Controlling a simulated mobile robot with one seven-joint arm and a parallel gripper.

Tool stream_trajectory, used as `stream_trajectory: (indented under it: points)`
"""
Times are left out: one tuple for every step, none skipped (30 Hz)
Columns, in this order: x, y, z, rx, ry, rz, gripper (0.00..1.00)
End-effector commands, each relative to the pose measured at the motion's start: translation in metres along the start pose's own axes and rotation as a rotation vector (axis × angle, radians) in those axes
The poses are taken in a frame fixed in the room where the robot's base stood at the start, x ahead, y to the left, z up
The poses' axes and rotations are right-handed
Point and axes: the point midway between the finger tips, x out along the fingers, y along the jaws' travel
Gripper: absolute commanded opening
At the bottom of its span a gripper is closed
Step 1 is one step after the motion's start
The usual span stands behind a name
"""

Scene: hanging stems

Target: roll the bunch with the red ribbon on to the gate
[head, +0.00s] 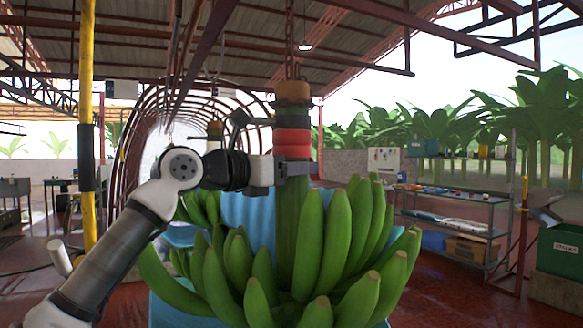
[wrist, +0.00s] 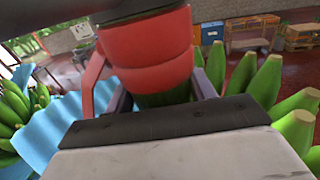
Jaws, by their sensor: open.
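The banana bunch with the red ribbon (head: 292,137) hangs upright from a chain, close in front of me in the head view. Its green bananas (head: 340,232) fan out around a thick stem, with blue sheeting behind. The ribbon also shows large in the wrist view (wrist: 150,50). My gripper (head: 298,168) is at the stem just below the ribbon. In the wrist view my gripper (wrist: 160,92) has one finger on each side of the stem and is open. Contact with the stem cannot be told. The gate is not clearly identifiable.
A second bunch (head: 200,207) hangs behind on the left, near an arched frame (head: 175,120). A yellow and black post (head: 87,150) stands at left. Shelves (head: 450,220) and a green bin (head: 560,250) stand at right. Red floor lies clear between the bunch and the shelves.

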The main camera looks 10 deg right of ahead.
Motion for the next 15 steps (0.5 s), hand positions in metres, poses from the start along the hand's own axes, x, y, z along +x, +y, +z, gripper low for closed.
stream_trajectory:
  points:
    - [0.0003,0.0004,-0.0003,0.000,0.000,0.001,0.62]
    - [0.0002,0.0005,-0.0002,0.000,0.000,0.001,0.66]
    - [0.0002,0.0005,-0.0001,0.001,0.000,0.001,0.71]
    - [0.0001,0.0005,0.0000,0.001,-0.001,0.001,0.73]
    - [0.0000,0.0005,0.0001,0.001,-0.001,0.001,0.73]
    - [0.0000,0.0005,0.0002,0.001,-0.001,0.001,0.73]
    - [-0.0001,0.0005,0.0003,0.002,-0.001,0.001,0.73]
    - [-0.0001,0.0005,0.0004,0.002,-0.001,0.001,0.73]
    - [-0.0002,0.0004,0.0005,0.002,-0.001,0.001,0.73]
    - [-0.0002,0.0005,0.0005,0.002,-0.001,0.001,0.73]
    - [-0.0003,0.0004,0.0006,0.002,-0.002,0.002,0.73]
    - [-0.0010,0.0005,0.0004,0.002,-0.002,0.002,0.73]
    - [-0.0021,0.0006,0.0003,0.003,-0.002,0.002,0.73]
    - [-0.0038,0.0008,0.0001,0.002,-0.002,0.003,0.73]
    - [-0.0072,0.0011,-0.0003,0.002,-0.003,0.003,0.73]
